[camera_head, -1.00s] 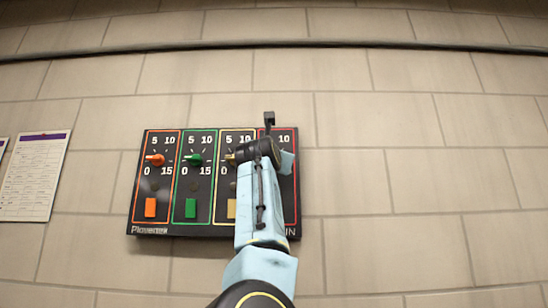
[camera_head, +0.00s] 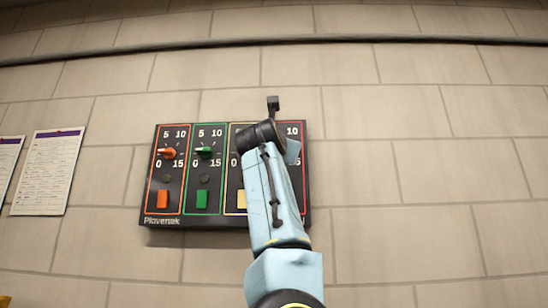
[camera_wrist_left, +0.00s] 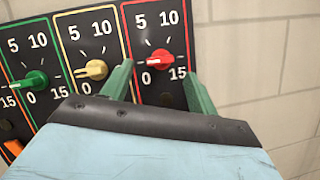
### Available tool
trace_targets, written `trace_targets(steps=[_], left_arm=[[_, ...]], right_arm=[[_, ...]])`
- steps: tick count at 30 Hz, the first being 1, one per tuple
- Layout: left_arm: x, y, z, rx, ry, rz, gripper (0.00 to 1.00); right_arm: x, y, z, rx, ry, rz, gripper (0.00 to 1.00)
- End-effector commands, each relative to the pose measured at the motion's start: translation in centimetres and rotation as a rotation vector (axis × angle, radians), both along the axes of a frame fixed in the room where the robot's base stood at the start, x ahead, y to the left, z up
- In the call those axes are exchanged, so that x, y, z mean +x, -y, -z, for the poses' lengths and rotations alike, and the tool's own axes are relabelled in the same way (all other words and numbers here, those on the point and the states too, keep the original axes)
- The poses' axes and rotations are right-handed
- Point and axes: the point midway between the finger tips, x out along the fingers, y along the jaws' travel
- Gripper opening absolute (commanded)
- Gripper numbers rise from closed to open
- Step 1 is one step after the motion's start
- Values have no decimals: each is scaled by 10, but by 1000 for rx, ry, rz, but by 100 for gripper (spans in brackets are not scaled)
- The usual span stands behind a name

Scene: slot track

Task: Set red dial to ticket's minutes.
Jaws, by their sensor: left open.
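The red dial (camera_wrist_left: 158,60) sits on the right-hand section of a black panel (camera_head: 176,227) on the wall. In the wrist view its white pointer mark points left, between the 0 and the 5. My left gripper (camera_wrist_left: 158,70) is open, its green fingers on either side of the red dial, with gaps showing between fingers and knob. In the head view my left arm hides the red dial and most of its section. I cannot make out a ticket with readable minutes.
An orange dial (camera_head: 168,153), a green dial (camera_head: 205,152) and a yellow dial (camera_wrist_left: 96,69) sit left of the red one. Coloured buttons, such as the green button (camera_head: 202,198), lie below. Printed sheets (camera_head: 47,172) hang on the left, too small to read. The wall at right is bare.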

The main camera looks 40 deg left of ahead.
Motion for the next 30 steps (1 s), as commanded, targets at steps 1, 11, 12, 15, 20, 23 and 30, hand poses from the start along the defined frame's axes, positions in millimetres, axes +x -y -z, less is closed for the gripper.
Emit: trace_targets(steps=[1, 11, 12, 15, 20, 23, 30], left_arm=[[-11, 6, 9, 0, 4, 1, 59], [-61, 27, 27, 0, 1, 0, 59], [-64, 27, 28, 0, 1, -1, 59], [-68, 29, 29, 0, 0, 0, 59], [-70, 30, 29, 1, 0, 0, 59], [-70, 30, 29, 1, 0, 0, 59], [-78, 28, 20, 138, -39, -71, 59]], right_arm=[[0, 0, 13, 0, 0, 0, 59], [0, 0, 38, 0, 0, 0, 59], [0, 0, 39, 0, 0, 0, 59], [0, 0, 40, 0, 0, 0, 59], [0, 0, 40, 0, 0, 0, 59], [0, 0, 40, 0, 0, 0, 59], [0, 0, 41, 0, 0, 0, 59]])
